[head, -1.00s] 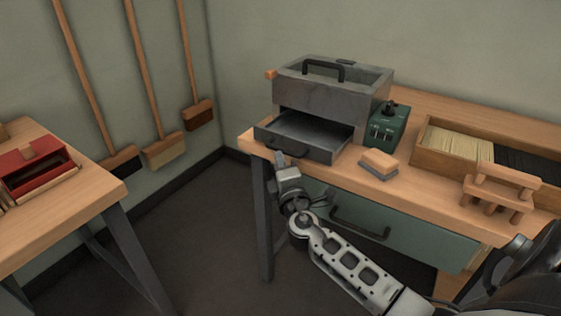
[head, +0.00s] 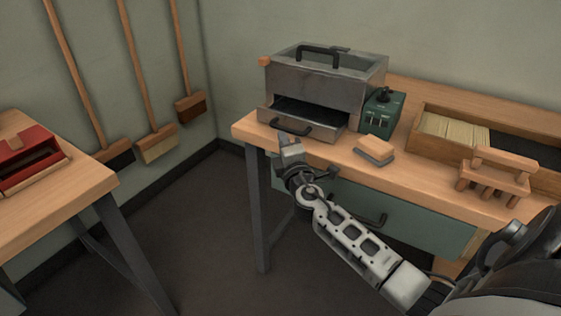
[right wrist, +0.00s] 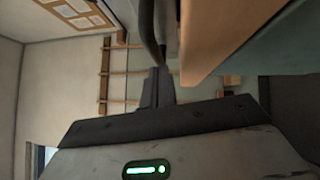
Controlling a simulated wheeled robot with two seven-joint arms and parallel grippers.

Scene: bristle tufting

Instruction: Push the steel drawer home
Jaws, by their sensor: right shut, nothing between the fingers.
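The steel drawer (head: 328,132) sits low in the grey steel box (head: 325,85) on the wooden bench. Its front stands slightly out from the box, and a dark strip of its inside shows above the front. A black handle (head: 291,127) is on the drawer front. My right gripper (head: 290,140) is shut and empty, just in front of the drawer at the handle; I cannot tell whether it touches. In the right wrist view its closed fingers (right wrist: 157,88) point at a dark curved bar (right wrist: 150,32), seemingly the handle. My left gripper is not in view.
The bench edge (right wrist: 215,35) lies close beside the fingers. A green control box (head: 382,112), a sponge-like block (head: 374,149), a bristle tray (head: 425,150) and a small wooden stand (head: 495,172) are to the right. A red box (head: 28,160) is on the left table.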

